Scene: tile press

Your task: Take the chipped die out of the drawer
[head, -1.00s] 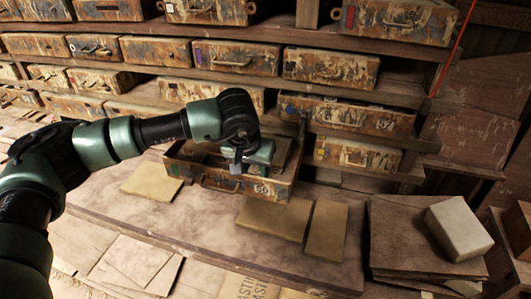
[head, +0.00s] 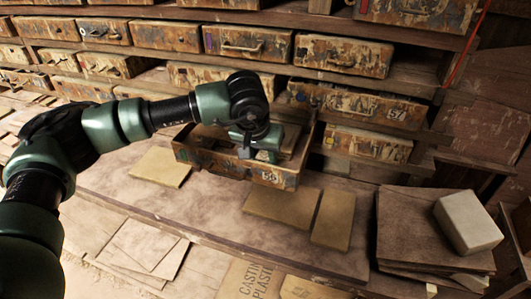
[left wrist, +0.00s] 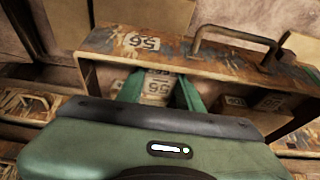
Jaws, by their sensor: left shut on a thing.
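The drawer (head: 218,168) is pulled out of the shelf over the bench, with a "56" label on its worn front, which also shows in the left wrist view (left wrist: 105,40). My left gripper (head: 249,151) reaches down into it from above. In the left wrist view its green fingers (left wrist: 158,90) are shut on a pale block marked "56", the die (left wrist: 157,84), inside the drawer behind its front panel. Whether the die is chipped cannot be seen. Other brownish blocks (left wrist: 268,103) lie in the drawer to the right. My right gripper is not in view.
Shelves of similar painted drawers (head: 247,43) fill the back. Flat tan plates (head: 334,219) lie on the bench (head: 220,215) in front of the drawer. A pale block (head: 468,222) sits on stacked brown boards (head: 410,230) at right. The bench front is mostly clear.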

